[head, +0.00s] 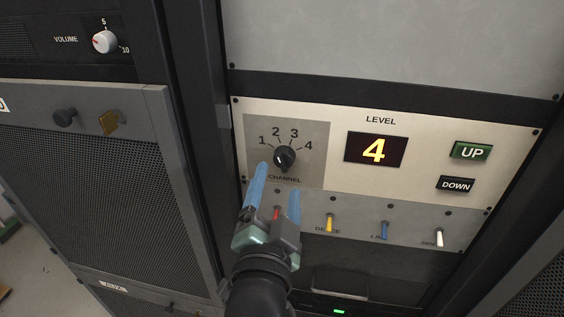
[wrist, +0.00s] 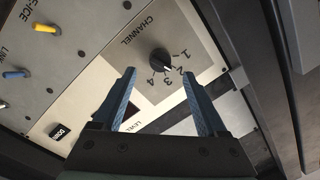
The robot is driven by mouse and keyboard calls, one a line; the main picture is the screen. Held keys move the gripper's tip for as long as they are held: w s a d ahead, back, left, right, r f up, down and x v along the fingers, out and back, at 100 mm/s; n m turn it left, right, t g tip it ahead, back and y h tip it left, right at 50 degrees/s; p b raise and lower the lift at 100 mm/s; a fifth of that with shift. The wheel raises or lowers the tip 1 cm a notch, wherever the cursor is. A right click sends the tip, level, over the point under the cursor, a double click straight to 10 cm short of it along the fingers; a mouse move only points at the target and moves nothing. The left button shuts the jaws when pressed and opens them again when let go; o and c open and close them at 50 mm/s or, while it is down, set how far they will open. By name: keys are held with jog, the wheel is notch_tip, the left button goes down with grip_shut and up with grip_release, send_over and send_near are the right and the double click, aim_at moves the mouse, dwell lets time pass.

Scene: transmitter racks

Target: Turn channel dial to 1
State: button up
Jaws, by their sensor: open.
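The channel dial (head: 285,157) is a small black round knob on a grey square of the cream panel, with the numbers 1 to 4 in an arc above it. The dial also shows in the wrist view (wrist: 160,59), where its pale pointer mark seems to face about 2; I cannot read it exactly. My gripper (head: 277,180) is open and empty, just below and in front of the dial. In the wrist view its blue fingers (wrist: 158,68) stand apart, with the dial in the gap just beyond the tips. I see no contact.
A lit display (head: 375,149) reads 4 under LEVEL, with UP (head: 471,151) and DOWN (head: 455,185) buttons to its right. Below runs a row of coloured toggles, including a yellow one (head: 330,222) and a red one behind my gripper. A volume knob (head: 104,41) is at upper left.

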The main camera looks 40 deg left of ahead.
aim_at(283, 166)
jog(key=p+x, duration=0.1)
jog(key=x, duration=0.4)
jog(key=shift+w+a, duration=0.25)
grip_shut()
jog(key=shift+n, duration=0.4)
jog(key=n, duration=0.2)
jog(key=shift+d+n, duration=0.1)
jog(key=shift+n, duration=0.2)
jog(key=shift+n+g+h, duration=0.3)
jog(key=shift+n+h, duration=0.1)
jog(key=shift+n, duration=1.7)
